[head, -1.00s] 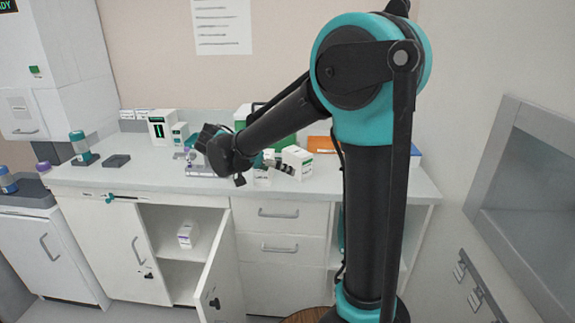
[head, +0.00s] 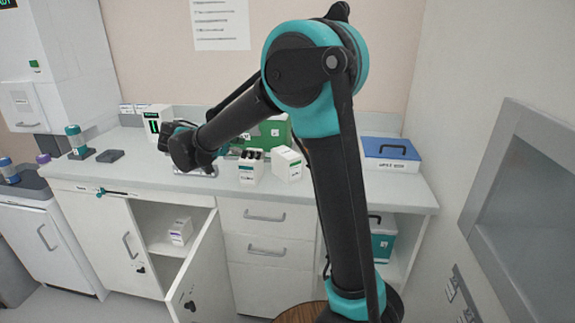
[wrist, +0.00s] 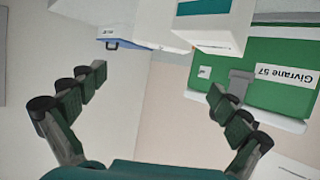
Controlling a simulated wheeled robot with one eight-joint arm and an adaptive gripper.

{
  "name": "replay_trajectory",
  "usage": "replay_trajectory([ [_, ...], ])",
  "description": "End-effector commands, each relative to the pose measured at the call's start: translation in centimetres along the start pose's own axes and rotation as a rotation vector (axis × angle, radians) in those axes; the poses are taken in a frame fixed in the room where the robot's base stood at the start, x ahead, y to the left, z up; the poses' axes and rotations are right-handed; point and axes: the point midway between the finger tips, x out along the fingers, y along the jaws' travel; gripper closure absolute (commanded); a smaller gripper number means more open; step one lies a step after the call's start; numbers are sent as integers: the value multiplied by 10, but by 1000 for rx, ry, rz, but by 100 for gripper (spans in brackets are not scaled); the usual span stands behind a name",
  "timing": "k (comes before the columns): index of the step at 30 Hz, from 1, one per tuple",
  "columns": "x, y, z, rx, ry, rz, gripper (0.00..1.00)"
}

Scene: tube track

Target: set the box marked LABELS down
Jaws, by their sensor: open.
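Two white boxes stand side by side on the counter (head: 330,185) in the head view. The right one (head: 289,166) sits turned at an angle. The left one (head: 250,174) has a dark band. Their print is too small to read, so I cannot tell which is marked LABELS. My gripper (head: 252,154) shows as dark fingers over the top of the left box, partly hidden behind my wrist. In the wrist view my gripper (wrist: 157,82) is open with nothing between its fingers. A white box with a teal band (wrist: 220,35) is beyond the fingers, apart from them.
A green case (head: 272,132) stands behind the boxes; its label reads Givrane 57 in the wrist view. A blue-lidded bin (head: 391,149) is at the right. An open cabinet door (head: 198,270) sticks out below. The counter's right front is clear.

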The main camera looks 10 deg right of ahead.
Motion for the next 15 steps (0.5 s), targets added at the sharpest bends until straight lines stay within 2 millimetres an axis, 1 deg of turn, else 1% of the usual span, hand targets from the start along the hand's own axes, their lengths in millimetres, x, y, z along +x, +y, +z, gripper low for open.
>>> replay_trajectory([
  [1,12,1,0,1,0,3,0],
  [9,65,1,0,0,-1,4,0],
  [12,82,1,0,0,-1,3,0],
  [15,92,0,0,0,-1,1,0],
])
